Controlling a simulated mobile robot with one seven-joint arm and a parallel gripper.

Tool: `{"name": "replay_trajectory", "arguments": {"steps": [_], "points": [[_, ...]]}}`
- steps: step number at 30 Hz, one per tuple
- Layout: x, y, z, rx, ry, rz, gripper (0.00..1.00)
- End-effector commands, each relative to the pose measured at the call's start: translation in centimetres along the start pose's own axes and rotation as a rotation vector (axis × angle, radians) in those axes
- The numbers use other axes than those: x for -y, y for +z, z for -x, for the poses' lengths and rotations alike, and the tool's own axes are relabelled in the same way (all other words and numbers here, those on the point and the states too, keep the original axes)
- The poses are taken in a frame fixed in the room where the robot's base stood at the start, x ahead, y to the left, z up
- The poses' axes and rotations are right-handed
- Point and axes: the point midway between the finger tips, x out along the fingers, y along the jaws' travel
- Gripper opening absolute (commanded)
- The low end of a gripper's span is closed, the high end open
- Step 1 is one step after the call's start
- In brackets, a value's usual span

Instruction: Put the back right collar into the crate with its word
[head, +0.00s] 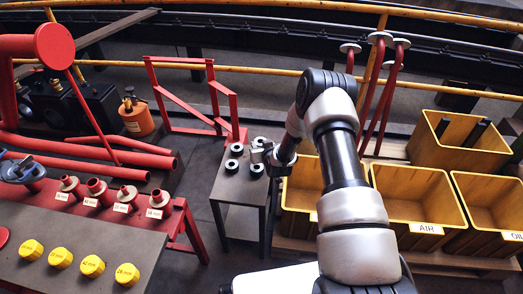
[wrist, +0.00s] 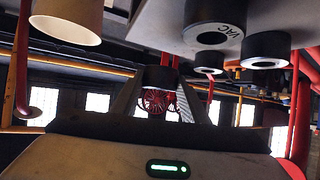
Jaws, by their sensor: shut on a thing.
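My gripper (head: 274,158) reaches over the right side of a small dark table (head: 240,188) at the middle of the head view. It is shut on a dark collar, seen between the fingers in the wrist view (wrist: 160,77); its word cannot be read. Other dark ring collars stand on the table: back left (head: 237,149), front left (head: 231,165) and front right (head: 257,169). One in the wrist view bears the word VAC (wrist: 214,36). Yellow crates stand to the right: one marked AIR (head: 425,229), one marked OIL (head: 512,236), and one (head: 299,212) partly behind my arm.
Another yellow crate (head: 440,157) behind holds dark bars. Red upright pipes (head: 376,90) rise behind the crates. A red frame (head: 195,95) stands behind the table. A bench (head: 90,230) at left carries yellow caps (head: 92,265) and red flanged stubs (head: 97,188).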

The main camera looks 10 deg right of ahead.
Motion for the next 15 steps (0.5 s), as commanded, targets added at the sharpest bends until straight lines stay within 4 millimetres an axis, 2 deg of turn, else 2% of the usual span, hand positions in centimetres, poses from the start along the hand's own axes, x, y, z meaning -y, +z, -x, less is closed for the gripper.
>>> {"name": "replay_trajectory", "arguments": {"steps": [1, 6, 13, 15], "points": [[0.0, -1.5, 0.7, -0.005, 0.000, 0.001, 0.03], [0.0, -3.8, 1.9, -0.005, 0.000, 0.001, 0.03], [0.0, -5.0, 2.8, -0.004, 0.000, 0.000, 0.03], [0.1, -5.6, 3.6, -0.005, 0.001, -0.001, 0.03]]}}
